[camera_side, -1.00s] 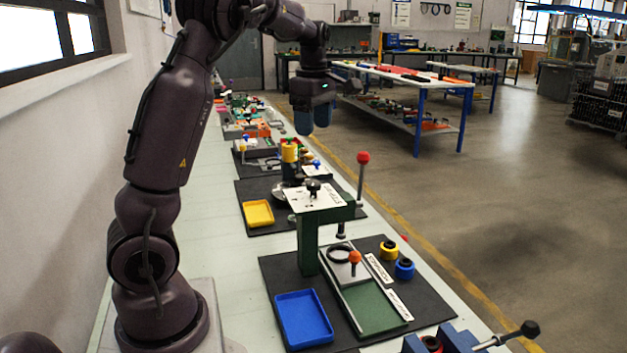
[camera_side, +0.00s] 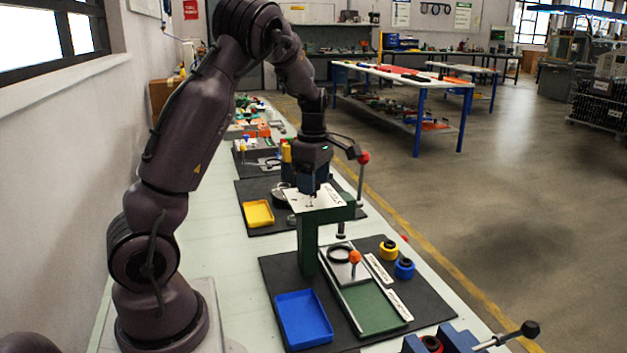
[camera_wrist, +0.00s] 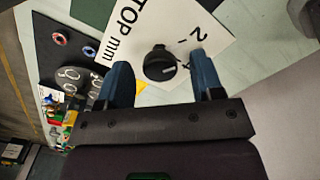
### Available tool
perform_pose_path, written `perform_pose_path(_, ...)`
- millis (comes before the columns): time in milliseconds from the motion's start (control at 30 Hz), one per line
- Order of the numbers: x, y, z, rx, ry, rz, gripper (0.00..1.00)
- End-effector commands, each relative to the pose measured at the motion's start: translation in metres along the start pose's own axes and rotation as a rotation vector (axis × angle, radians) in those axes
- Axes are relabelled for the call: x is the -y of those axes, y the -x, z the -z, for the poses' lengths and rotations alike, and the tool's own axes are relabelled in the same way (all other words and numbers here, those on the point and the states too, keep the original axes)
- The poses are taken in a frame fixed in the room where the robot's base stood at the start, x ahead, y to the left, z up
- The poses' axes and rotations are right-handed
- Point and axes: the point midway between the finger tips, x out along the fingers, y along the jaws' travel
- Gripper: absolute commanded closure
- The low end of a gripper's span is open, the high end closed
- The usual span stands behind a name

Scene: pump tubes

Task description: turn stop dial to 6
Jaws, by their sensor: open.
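The stop dial is a black round knob (camera_wrist: 160,65) with a pale pointer mark, on a white plate (camera_wrist: 130,38) lettered "STOP mm". In the wrist view it sits between the two blue fingers of my gripper (camera_wrist: 160,82), which is open; a gap shows on each side of the knob. In the side view my gripper (camera_side: 312,192) is just above the white plate (camera_side: 328,198) on top of the green press stand (camera_side: 308,243). The knob is mostly hidden by the fingers there. Only part of the dial's numbers shows, and I cannot read its setting.
A lever with a red ball (camera_side: 363,158) rises right of the stand. A blue tray (camera_side: 303,318), a yellow tray (camera_side: 258,213), and yellow (camera_side: 389,250) and blue (camera_side: 404,268) rollers lie around it. A vise handle (camera_side: 508,338) is at front right.

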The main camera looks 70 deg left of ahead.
Motion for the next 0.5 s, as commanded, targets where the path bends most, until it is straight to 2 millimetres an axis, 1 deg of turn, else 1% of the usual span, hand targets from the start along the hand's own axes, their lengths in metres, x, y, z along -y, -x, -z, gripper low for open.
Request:
perform_pose_path(300,0.0001,-0.0027,0.0001,0.0,0.0,0.0,0.39)
perform_pose_path(467,0.0001,-0.0025,0.0001,0.0,0.0,0.0,0.76)
perform_pose_path(500,0.0001,-0.0025,0.0001,0.0,0.0,0.0,0.85)
